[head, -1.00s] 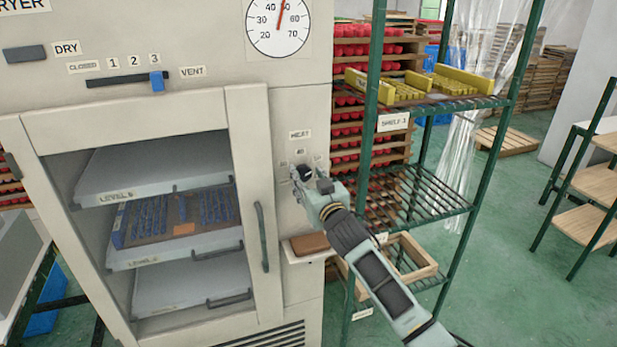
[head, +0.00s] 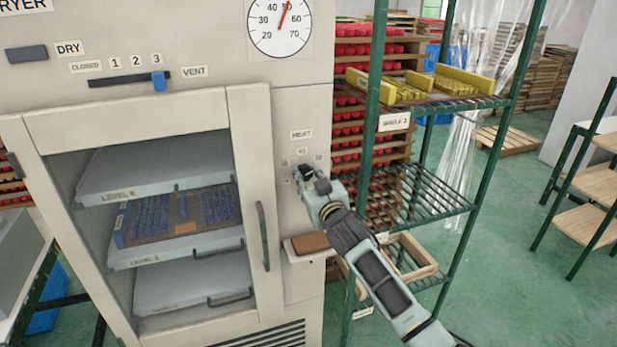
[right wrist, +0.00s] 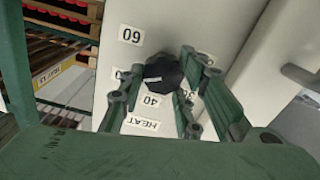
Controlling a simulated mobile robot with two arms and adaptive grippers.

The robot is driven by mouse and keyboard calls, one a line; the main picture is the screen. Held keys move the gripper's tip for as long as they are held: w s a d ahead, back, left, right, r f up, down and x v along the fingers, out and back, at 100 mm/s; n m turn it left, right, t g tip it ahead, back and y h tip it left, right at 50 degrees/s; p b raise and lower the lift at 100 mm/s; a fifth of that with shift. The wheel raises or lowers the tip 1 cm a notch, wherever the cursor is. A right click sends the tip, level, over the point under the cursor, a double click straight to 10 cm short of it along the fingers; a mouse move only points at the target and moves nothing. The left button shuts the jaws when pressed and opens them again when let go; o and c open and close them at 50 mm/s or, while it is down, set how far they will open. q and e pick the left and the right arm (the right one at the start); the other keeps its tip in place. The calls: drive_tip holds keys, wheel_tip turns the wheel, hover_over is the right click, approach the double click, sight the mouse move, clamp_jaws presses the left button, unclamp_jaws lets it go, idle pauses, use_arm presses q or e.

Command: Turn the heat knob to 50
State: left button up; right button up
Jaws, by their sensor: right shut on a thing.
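The black heat knob (right wrist: 163,70) is on the dryer's front panel, with a white pointer line on it. In the right wrist view the line points left and slightly down, roughly between the 50 label (right wrist: 130,73) and the 40 label (right wrist: 151,100). My right gripper (right wrist: 160,78) is shut on the knob, one finger on each side. In the head view my right gripper (head: 312,181) largely hides the knob, below the HEAT label (head: 301,134). The dial gauge (head: 280,35) has its red needle near 50. My left gripper is out of view.
The dryer's glass door (head: 258,150) is closed, with trays behind it. A blue vent slider (head: 159,81) sits near 3. A green metal shelf rack (head: 374,110) stands close on the right, beside my right arm. Open green floor lies further right.

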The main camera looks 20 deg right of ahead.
drive_tip(key=shift+d+n, duration=0.15)
drive_tip(key=shift+n, duration=0.15)
drive_tip(key=o, duration=1)
drive_tip(key=shift+d, duration=0.15)
drive_tip(key=shift+o, duration=0.2)
drive_tip(key=shift+s+f, duration=0.1)
drive_tip(key=shift+s, duration=0.4)
drive_tip(key=s, duration=1.1)
drive_tip(key=shift+d, duration=0.2)
